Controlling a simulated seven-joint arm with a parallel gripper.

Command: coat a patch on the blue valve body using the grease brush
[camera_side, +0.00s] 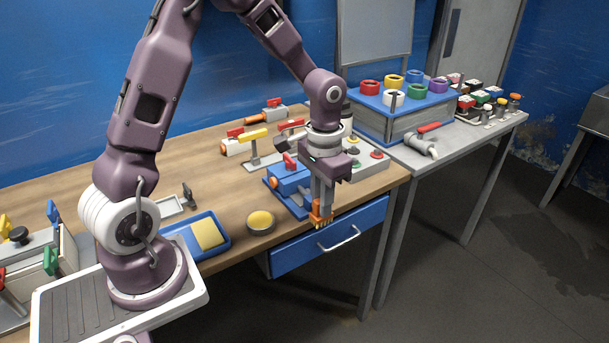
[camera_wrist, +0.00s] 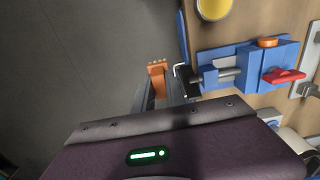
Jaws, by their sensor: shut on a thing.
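My gripper (camera_side: 322,196) is shut on the grease brush (camera_side: 321,214), an orange block with pale bristle tips pointing down. In the wrist view the brush (camera_wrist: 157,76) shows between the fingers, over the floor just beyond the table's front edge. The blue valve body (camera_side: 291,178), with a red lever and an orange end, sits to the left of my gripper at the table's front. In the wrist view the valve body (camera_wrist: 283,55) lies to the right of the brush, apart from it, and appears clamped in a blue vise (camera_wrist: 212,58). Any coating on it cannot be made out.
A round tin with yellow contents (camera_side: 261,222) stands near the front edge, left of the vise. A blue tray (camera_side: 222,244) holds a yellow pad. A blue drawer (camera_side: 330,235) is under the edge. A grey button box (camera_side: 366,168) stands right of the vise.

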